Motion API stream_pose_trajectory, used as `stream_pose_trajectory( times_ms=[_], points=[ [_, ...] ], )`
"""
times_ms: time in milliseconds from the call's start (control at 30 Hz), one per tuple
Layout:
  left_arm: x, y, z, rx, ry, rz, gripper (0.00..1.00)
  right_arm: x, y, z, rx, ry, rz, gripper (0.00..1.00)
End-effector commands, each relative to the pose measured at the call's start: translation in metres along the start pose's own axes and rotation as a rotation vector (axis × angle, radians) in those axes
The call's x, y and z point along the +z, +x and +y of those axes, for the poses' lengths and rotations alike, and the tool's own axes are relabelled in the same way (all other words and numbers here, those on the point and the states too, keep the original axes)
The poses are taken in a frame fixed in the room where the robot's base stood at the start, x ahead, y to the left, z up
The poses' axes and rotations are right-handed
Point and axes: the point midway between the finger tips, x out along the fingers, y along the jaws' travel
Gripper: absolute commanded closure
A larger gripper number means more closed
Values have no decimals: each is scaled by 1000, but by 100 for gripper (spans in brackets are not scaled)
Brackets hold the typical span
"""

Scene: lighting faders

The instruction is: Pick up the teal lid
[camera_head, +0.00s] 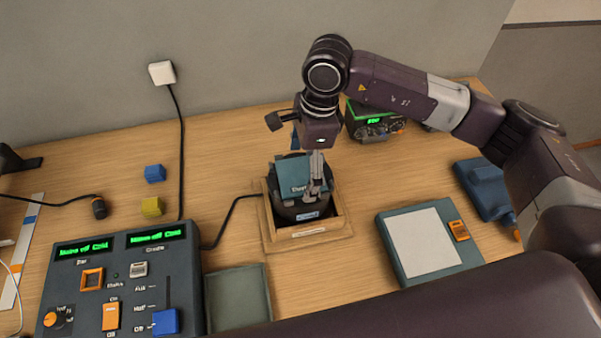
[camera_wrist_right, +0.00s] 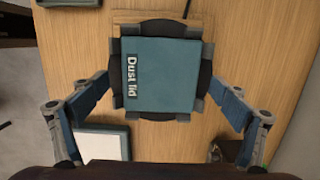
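The square teal lid (camera_head: 291,173), labelled "Dust lid", sits on a dark round fixture (camera_head: 299,208) in a wooden tray (camera_head: 268,235). In the right wrist view the lid (camera_wrist_right: 160,75) lies flat and centred between the fingers. My right gripper (camera_head: 314,180) points down over the lid, and its fingers hide part of it in the head view. In the wrist view the right gripper (camera_wrist_right: 161,84) is open, its blue finger pads wide apart on either side of the lid, with nothing held. My left gripper is not in view.
A control console (camera_head: 125,285) with faders stands at front left, with a grey-green tray (camera_head: 238,298) beside it. Yellow (camera_head: 151,207) and blue (camera_head: 155,173) blocks lie behind. A white-topped pad (camera_head: 425,245) lies right. A green-display device (camera_head: 372,120) stands at the back.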

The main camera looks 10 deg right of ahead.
Motion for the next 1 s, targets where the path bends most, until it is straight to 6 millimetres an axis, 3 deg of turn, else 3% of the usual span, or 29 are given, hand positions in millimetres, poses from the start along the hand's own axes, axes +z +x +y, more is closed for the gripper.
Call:
stream_pose_trajectory(
  times_ms=[33, 400, 767, 1000],
  points=[
    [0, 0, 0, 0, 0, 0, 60, 0, 0, 0, 0, 0, 0, 16],
    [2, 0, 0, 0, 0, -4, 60, 0, -1, 0, -1, 0, -1, 54],
    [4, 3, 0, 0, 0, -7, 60, 2, -7, -1, -3, -1, -1, 55],
    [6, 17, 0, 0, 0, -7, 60, 7, -41, -2, -7, -2, -3, 55]
  ],
)
